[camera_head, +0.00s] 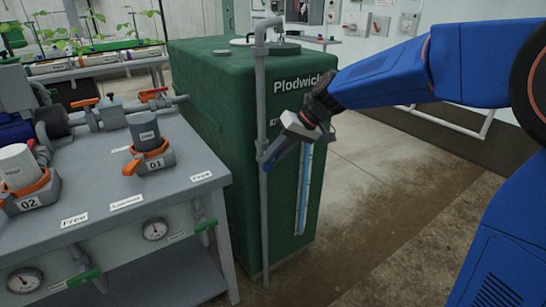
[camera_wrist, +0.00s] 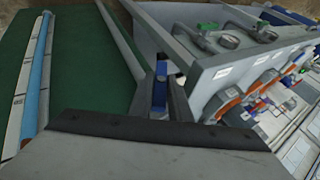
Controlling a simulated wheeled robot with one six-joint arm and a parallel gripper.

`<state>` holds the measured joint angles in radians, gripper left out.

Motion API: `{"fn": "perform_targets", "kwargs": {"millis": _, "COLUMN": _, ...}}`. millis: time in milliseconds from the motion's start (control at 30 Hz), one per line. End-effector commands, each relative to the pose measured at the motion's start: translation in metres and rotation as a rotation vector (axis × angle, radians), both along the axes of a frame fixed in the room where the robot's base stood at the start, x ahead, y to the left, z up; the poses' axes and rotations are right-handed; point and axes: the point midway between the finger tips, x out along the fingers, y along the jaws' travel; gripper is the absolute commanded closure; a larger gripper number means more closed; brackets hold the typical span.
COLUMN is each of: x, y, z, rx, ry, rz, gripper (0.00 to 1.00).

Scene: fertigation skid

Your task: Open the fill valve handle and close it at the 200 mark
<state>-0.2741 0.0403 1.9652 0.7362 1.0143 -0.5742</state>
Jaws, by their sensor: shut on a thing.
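A dark green tank (camera_head: 220,110) marked "Plodwick" stands in the middle of the head view. A grey pipe (camera_head: 261,90) runs down its front, and the fill valve sits on it, mostly hidden by my gripper (camera_head: 270,158). In the wrist view my gripper (camera_wrist: 161,98) is shut on the blue valve handle (camera_wrist: 160,92), which shows between its fingers. A sight tube with a scale (camera_head: 303,190) runs down the tank face and looks blue over much of its length. It also shows in the wrist view (camera_wrist: 36,70). The scale numbers are too small to read.
A grey bench (camera_head: 90,190) stands close left of the pipe, with orange-handled units 01 (camera_head: 149,155) and 02 (camera_head: 25,180) on it and gauges (camera_head: 155,229) along its front. Bare floor (camera_head: 400,180) lies right of the tank.

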Motion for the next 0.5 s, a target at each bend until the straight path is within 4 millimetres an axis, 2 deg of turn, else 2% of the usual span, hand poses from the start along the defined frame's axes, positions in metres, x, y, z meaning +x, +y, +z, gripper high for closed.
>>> {"fn": "perform_targets", "kwargs": {"millis": 267, "x": 0.0015, "y": -0.002, "z": -0.0015, "rx": 0.099, "ry": 0.069, "rz": -0.004, "gripper": 1.0}}
{"fn": "perform_targets", "kwargs": {"millis": 500, "x": 0.0027, "y": -0.0034, "z": -0.0028, "rx": 0.268, "ry": 0.183, "rz": -0.005, "gripper": 1.0}}
